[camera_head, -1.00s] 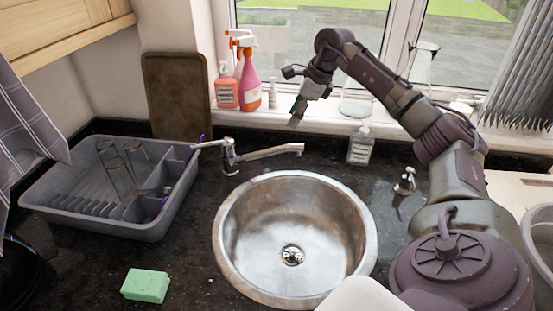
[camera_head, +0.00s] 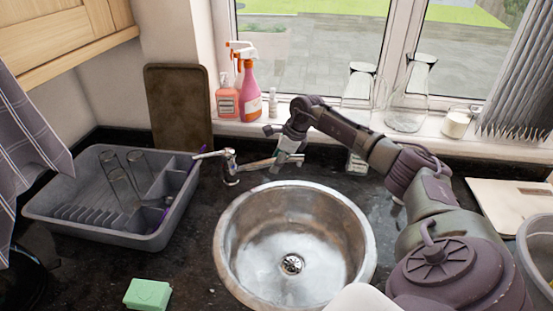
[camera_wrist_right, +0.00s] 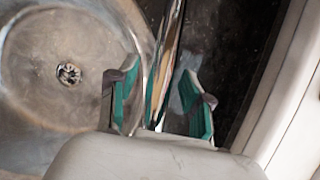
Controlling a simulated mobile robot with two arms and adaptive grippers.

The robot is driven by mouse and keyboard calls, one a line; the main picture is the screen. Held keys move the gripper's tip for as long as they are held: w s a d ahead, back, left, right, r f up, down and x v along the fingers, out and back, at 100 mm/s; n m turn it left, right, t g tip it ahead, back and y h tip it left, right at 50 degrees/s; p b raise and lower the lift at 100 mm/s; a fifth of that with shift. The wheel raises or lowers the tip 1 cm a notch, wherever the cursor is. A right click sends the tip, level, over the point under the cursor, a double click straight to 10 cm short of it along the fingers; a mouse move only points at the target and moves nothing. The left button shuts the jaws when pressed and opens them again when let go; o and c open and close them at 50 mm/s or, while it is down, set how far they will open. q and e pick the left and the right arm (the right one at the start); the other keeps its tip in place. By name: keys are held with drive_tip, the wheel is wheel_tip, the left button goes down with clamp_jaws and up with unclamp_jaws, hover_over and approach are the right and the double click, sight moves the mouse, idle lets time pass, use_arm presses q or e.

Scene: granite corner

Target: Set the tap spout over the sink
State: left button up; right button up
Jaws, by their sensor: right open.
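The metal tap (camera_head: 230,168) stands behind the round steel sink (camera_head: 285,222), with its lever pointing left. Its spout (camera_head: 258,164) points right along the sink's back edge; its far end is hidden behind my right gripper (camera_head: 285,160) in the head view. In the right wrist view, the spout (camera_wrist_right: 167,50) runs between the two teal-padded fingers of my right gripper (camera_wrist_right: 160,80), which are open around it. The sink (camera_wrist_right: 40,75) with its drain lies to the left there. I cannot tell whether a finger touches the spout. My left gripper is not in view.
A grey dish rack (camera_head: 100,225) with glasses stands at left, a green sponge (camera_head: 147,294) at front left. Spray bottles (camera_head: 247,90) and glass vessels (camera_head: 410,95) line the windowsill.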

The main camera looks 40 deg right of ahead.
drive_tip(key=shift+w+f, duration=0.1)
drive_tip(key=shift+f, duration=0.2)
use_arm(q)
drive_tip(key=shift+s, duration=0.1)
use_arm(e)
clamp_jaws()
